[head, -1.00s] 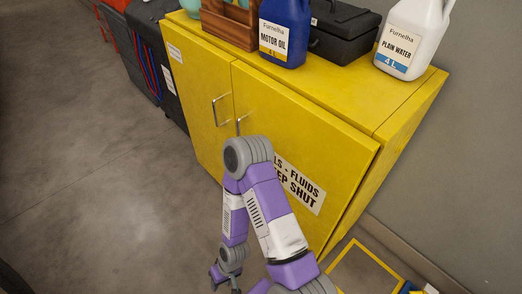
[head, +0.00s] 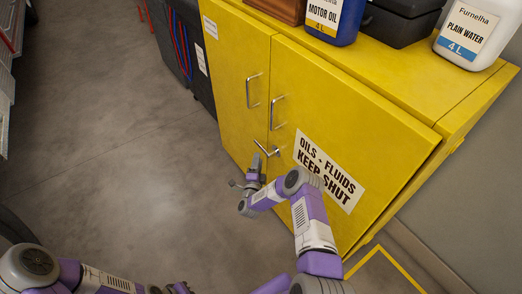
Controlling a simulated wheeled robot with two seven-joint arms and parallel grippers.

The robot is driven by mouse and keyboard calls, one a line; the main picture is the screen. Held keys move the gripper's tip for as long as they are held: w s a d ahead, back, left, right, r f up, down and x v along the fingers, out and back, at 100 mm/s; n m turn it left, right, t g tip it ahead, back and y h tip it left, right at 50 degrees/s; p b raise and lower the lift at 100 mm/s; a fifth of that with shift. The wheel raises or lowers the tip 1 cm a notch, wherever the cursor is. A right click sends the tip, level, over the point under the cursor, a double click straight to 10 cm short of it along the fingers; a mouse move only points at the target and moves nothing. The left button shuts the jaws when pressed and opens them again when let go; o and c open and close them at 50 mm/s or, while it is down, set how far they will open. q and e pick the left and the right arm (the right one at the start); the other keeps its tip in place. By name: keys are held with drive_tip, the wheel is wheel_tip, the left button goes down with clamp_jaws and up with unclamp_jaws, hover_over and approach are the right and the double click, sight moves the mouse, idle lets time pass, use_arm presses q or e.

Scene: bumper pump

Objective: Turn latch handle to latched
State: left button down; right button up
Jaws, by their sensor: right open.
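The latch handle (head: 264,149) is a small silver lever at the seam between the two doors of the yellow cabinet (head: 340,95), below the door pulls. It slants, with one end up to the left. My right gripper (head: 246,172) is open and empty just below and left of the handle, with one finger close to it. I cannot tell if they touch. My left gripper (head: 180,288) is at the bottom edge, partly cut off, away from the cabinet; its jaws are too unclear to read.
Two silver pulls, the left (head: 254,90) and the right (head: 277,112), stick out above the latch. A motor oil jug (head: 336,18), a plain water jug (head: 477,32) and a dark case (head: 402,22) stand on top. The floor to the left is clear.

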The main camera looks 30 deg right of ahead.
sight(261, 146)
drive_tip(key=b+x, duration=0.2)
drive_tip(key=x, duration=0.5)
drive_tip(key=shift+w+d+r, duration=0.1)
drive_tip(key=shift+d+r, duration=0.1)
drive_tip(key=shift+d, duration=0.1)
clamp_jaws()
